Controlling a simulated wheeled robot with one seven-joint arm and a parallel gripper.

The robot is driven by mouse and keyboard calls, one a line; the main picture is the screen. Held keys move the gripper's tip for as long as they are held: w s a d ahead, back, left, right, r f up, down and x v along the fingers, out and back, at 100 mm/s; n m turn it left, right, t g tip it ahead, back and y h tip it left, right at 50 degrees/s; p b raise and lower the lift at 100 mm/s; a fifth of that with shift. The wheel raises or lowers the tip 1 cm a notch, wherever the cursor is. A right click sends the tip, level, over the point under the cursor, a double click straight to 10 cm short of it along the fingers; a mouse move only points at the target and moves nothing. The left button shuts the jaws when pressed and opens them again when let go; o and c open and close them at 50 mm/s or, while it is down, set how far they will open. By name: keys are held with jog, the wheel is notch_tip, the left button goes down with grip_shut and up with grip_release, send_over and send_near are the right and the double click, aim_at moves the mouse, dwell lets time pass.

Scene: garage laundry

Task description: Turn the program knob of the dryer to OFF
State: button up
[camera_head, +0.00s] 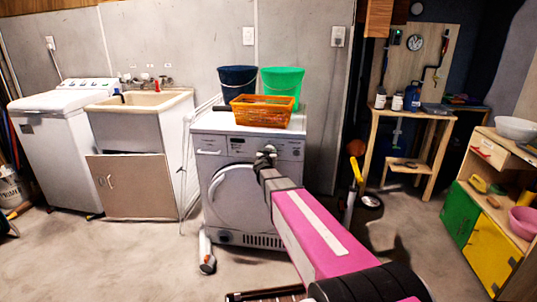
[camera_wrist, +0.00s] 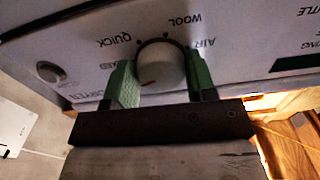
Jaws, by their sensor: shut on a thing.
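The white dryer (camera_head: 232,195) stands against the back wall with its round door closed. Its program knob (camera_wrist: 161,62) is a round pale dial with a dark rim and a small red mark; in the head view my gripper hides it. The wrist view is upside down: QUICK, WOOL and AIR labels read around the knob. The red mark points to the lower left of that picture, toward my left-hand finger. A label beside that finger is partly covered, and I see no OFF label. My gripper (camera_wrist: 162,76), also in the head view (camera_head: 266,155), has its green-padded fingers closed on the knob's two sides.
An orange basket (camera_head: 262,112), a blue bucket (camera_head: 238,80) and a green bucket (camera_head: 283,84) are on top of the dryer. A sink cabinet (camera_head: 135,185) stands to its left. A wooden table (camera_head: 415,113) is at the right. Floor in front is mostly clear.

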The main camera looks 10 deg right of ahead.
jog(key=n, duration=1.4)
jog(key=shift+d+r, duration=0.1)
jog(key=shift+d, duration=0.1)
jog(key=shift+n, duration=0.3)
jog(key=o, duration=0.9)
jog(key=shift+s, duration=0.1)
jog(key=v, duration=1)
jog(key=shift+s, duration=0.35)
